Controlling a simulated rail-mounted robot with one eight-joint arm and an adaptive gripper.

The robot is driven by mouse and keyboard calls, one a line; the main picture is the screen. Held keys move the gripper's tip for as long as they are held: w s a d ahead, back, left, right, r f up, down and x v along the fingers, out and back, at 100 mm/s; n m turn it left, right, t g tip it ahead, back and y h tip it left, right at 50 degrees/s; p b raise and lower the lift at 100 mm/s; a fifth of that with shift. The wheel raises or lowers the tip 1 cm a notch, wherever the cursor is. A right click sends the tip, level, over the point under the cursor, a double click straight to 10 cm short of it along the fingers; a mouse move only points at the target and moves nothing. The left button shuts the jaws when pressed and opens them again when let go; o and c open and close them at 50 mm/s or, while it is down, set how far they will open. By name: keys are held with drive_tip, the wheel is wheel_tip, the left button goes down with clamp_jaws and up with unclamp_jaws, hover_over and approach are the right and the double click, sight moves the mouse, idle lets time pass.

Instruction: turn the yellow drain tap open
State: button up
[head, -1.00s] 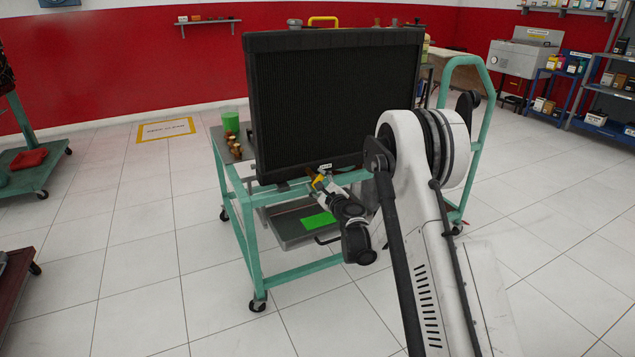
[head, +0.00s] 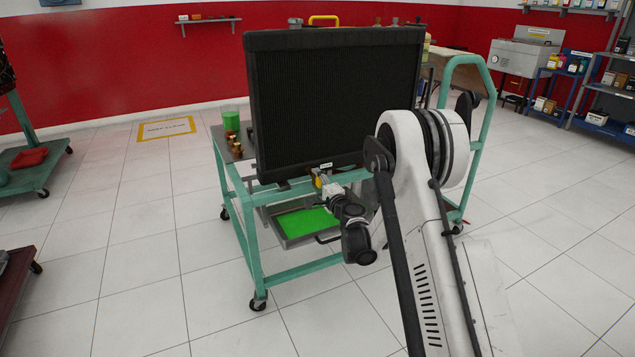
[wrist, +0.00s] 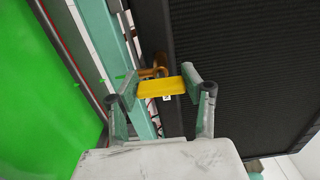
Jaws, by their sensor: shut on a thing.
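The yellow drain tap (wrist: 165,88) sits at the lower edge of the black radiator (head: 335,105); its handle lies crosswise between my fingertips in the wrist view. It also shows as a small yellow spot in the head view (head: 317,180). My gripper (wrist: 162,88) is shut on the tap handle, with a finger at each end. A brass fitting (wrist: 154,71) shows just behind the handle. Below, the grey drain tray (head: 287,239) holds bright green liquid (head: 305,222), which also fills the left of the wrist view (wrist: 45,90).
The radiator stands on a green wheeled cart (head: 305,270), whose frame runs close beside my gripper. A green container (head: 231,121) and brass parts (head: 232,139) sit on the cart's left side. The floor in front is clear.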

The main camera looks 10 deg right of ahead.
idle(0.3)
drive_tip(key=o, duration=1.2)
drive_tip(key=shift+c, duration=0.2)
drive_tip(key=shift+s, duration=0.1)
drive_tip(key=v, duration=1.2)
